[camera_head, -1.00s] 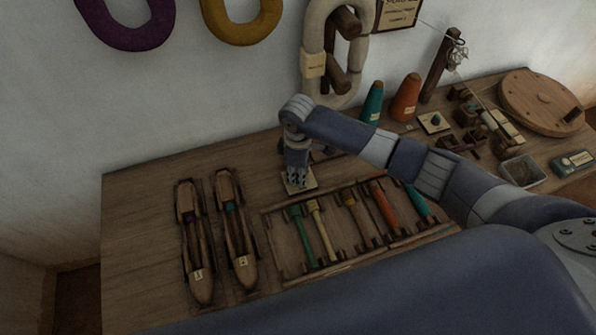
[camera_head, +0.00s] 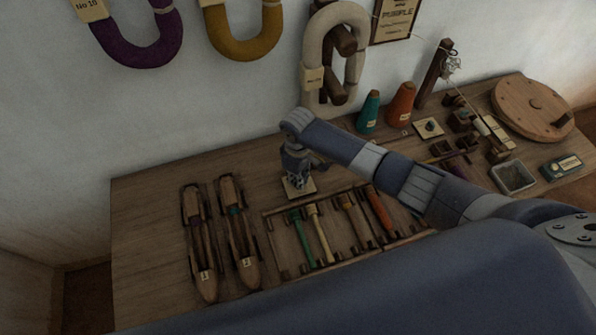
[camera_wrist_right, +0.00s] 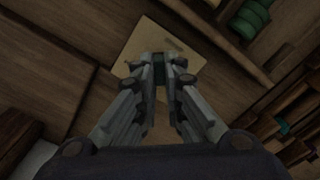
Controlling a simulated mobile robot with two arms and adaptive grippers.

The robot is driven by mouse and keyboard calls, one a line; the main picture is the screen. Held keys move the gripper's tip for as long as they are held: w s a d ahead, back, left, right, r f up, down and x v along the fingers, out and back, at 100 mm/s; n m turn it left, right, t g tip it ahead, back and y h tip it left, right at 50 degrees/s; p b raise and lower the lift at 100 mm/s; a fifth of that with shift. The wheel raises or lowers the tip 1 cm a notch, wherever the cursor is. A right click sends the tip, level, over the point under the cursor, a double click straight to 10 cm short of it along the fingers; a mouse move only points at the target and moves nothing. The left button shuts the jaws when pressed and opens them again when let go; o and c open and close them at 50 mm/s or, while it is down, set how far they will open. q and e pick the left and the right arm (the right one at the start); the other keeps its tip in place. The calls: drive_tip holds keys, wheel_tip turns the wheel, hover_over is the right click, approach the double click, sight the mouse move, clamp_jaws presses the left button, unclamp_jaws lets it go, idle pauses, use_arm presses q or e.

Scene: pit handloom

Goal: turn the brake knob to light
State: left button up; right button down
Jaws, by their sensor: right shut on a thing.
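My right gripper (camera_head: 299,182) points down over a small pale square plate (camera_head: 300,190) on the wooden table, behind the rack of bobbins. In the right wrist view the fingertips (camera_wrist_right: 168,68) come together over the pale plate (camera_wrist_right: 138,42). A faint dark mark shows on the plate, too blurred to read, so I cannot tell the knob's setting. My left gripper is not in view.
Two wooden shuttles (camera_head: 241,245) lie left of the bobbin rack (camera_head: 273,247). A second pale plate with a dark knob (camera_head: 430,125) sits near the teal cone (camera_head: 369,112) and orange cone (camera_head: 401,105). A round wooden disc (camera_head: 520,103) lies at the right. The table's left part is bare.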

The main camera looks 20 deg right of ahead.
drive_tip(key=m+p, duration=0.3)
drive_tip(key=m, duration=0.1)
drive_tip(key=shift+r+p, duration=0.2)
drive_tip(key=shift+p, duration=0.1)
drive_tip(key=shift+w+d+f+m+p, duration=0.1)
drive_tip(key=shift+m+p, duration=0.35)
drive_tip(key=shift+m, duration=0.4)
drive_tip(key=shift+w+m+p, duration=0.1)
drive_tip(key=shift+m+p, duration=0.3)
drive_tip(key=shift+m, duration=0.45)
drive_tip(key=c, duration=1.7)
unclamp_jaws()
drive_tip(key=shift+s, duration=0.1)
wheel_tip(320, 180, up, 12)
